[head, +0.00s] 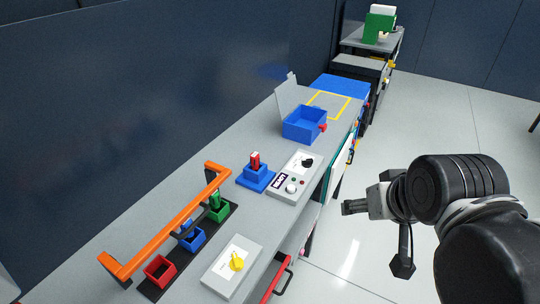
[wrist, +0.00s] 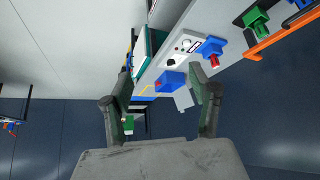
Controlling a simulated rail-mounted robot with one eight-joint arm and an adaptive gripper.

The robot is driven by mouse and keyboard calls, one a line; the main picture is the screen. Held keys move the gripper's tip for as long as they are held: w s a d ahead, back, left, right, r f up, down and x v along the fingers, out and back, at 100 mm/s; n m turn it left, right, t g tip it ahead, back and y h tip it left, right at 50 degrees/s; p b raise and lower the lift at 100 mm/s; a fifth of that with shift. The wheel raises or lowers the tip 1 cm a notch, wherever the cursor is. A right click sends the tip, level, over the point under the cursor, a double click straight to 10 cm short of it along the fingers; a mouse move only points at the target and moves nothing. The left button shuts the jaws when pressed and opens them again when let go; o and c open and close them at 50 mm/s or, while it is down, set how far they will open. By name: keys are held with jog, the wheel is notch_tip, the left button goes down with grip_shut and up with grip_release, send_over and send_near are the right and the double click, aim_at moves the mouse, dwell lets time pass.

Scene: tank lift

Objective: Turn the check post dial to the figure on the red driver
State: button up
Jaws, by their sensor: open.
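A red driver (head: 255,160) stands upright in a blue holder (head: 256,180) on the grey bench. Its figure is too small to read. Right of it lies a grey panel (head: 296,174) with a black dial (head: 307,163), a small display and a pale knob (head: 291,188). A second plate (head: 225,280) nearer the front carries a yellow dial (head: 236,261). I cannot tell which dial is the check post's. My gripper (head: 374,238) is open and empty, off the bench's right side. In the wrist view its fingers (wrist: 160,72) are spread apart, with the panel (wrist: 178,54) beyond them.
An orange rail (head: 165,228) stands over red, blue and green sockets at the bench's left. A blue bin (head: 303,124) with a raised lid sits farther back, before a yellow-outlined square (head: 336,96). A red handle (head: 275,281) juts from the bench front. The floor at right is clear.

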jog(key=w+r+g+b, duration=0.2)
jog(key=w+r, duration=0.3)
jog(key=w, duration=0.6)
jog(key=n+g+b, duration=0.2)
jog(key=g+b, duration=0.3)
jog(key=b, duration=0.2)
send_over(308, 160)
notch_tip(308, 160, down, 20)
notch_tip(308, 160, down, 13)
jog(key=shift+f+p, duration=0.1)
jog(key=shift+p, duration=0.35)
jog(key=c, duration=1.1)
jog(key=shift+c, duration=0.2)
